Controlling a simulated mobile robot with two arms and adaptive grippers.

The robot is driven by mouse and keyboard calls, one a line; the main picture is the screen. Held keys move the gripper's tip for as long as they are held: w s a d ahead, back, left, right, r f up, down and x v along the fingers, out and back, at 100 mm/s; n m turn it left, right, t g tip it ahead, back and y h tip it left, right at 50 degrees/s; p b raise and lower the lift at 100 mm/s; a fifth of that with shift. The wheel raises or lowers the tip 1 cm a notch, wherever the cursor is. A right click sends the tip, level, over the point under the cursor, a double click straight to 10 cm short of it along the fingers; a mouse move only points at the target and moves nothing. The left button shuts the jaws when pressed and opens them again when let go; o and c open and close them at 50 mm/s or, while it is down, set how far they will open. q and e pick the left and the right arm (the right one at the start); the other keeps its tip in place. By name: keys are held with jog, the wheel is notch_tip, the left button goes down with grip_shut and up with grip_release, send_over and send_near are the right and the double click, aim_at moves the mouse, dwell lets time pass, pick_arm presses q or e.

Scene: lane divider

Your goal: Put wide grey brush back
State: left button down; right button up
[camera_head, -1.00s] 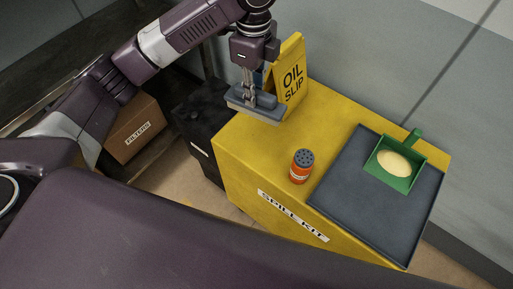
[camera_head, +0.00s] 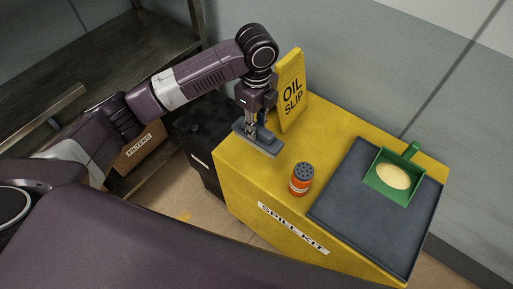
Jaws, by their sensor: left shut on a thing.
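The wide grey brush (camera_head: 258,144) is at the left back corner of the yellow spill kit box (camera_head: 235,180), beside the yellow oil slip sign (camera_head: 291,90). Its broad grey head is low and roughly level, close to the box top. I cannot tell whether it touches the top. My left gripper (camera_head: 256,122) points down from above and is shut on the brush. A bit of blue shows beside the fingers. The right gripper is not in view.
An orange shaker (camera_head: 300,181) with a dark lid stands right of the brush. A dark tray (camera_head: 350,215) holds a green scoop (camera_head: 405,190) with pale granules. A black bin (camera_head: 190,128) and a filters carton (camera_head: 140,150) are left of the box.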

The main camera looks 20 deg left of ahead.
aim_at(257, 142)
pick_arm(q)
notch_tip(257, 142, down, 7)
jog(key=shift+f+p, duration=0.15)
jog(key=shift+p, duration=0.25)
notch_tip(257, 142, down, 3)
jog(key=shift+p, duration=0.75)
jog(key=shift+f, duration=0.4)
jog(key=shift+f, duration=0.15)
jog(key=c, duration=1.7)
grip_release()
jog(key=shift+c, duration=0.2)
